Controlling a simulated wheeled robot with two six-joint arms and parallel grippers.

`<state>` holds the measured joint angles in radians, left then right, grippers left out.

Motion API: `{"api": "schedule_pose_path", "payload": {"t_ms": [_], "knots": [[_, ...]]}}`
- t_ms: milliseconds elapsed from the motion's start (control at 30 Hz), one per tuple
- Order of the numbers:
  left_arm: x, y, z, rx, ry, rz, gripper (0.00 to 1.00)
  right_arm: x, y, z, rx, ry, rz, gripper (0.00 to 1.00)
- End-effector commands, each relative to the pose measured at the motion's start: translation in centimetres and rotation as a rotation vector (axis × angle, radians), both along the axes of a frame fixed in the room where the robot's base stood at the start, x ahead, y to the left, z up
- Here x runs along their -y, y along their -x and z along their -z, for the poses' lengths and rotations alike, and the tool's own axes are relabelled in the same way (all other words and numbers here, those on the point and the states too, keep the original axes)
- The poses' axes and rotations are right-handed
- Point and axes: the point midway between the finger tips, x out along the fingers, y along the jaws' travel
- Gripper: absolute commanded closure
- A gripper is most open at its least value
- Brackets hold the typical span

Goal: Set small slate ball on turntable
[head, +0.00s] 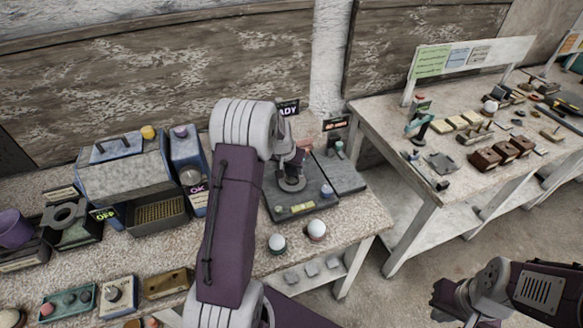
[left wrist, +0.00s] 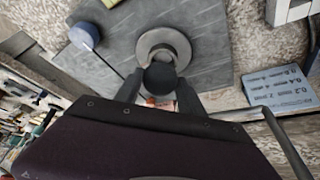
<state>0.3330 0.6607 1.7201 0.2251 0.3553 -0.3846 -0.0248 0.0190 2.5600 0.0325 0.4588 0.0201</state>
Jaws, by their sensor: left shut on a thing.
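The small slate ball (left wrist: 159,78) is a dark sphere held between the fingertips of my left gripper (head: 296,158) in the left wrist view. The turntable (left wrist: 165,42), a grey round disc with a darker centre, lies on a slate-grey slab just beyond the ball in that view. The ball overlaps the disc's near edge in the picture; I cannot tell whether they touch. In the head view the turntable (head: 291,184) is partly covered by my left gripper, and I cannot make out the ball. My right gripper (head: 446,296) is at the lower right, away from the tables, its jaw opening unclear.
Two pale balls on small stands (head: 277,242) (head: 316,230) are at the table's front. A blue machine (head: 122,165) is at left. A second table (head: 375,122) is at right.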

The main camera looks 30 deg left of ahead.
Motion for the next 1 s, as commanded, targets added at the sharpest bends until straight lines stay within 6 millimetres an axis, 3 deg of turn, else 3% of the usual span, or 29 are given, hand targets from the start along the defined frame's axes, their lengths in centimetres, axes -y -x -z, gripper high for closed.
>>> {"api": "schedule_pose_path", "payload": {"t_ms": [1000], "knots": [[0.0, 0.0, 1.6, 0.001, 0.000, 0.000, 1.00, 0.0, 0.0, 1.4, 0.000, 0.000, 0.000, 1.00]]}}
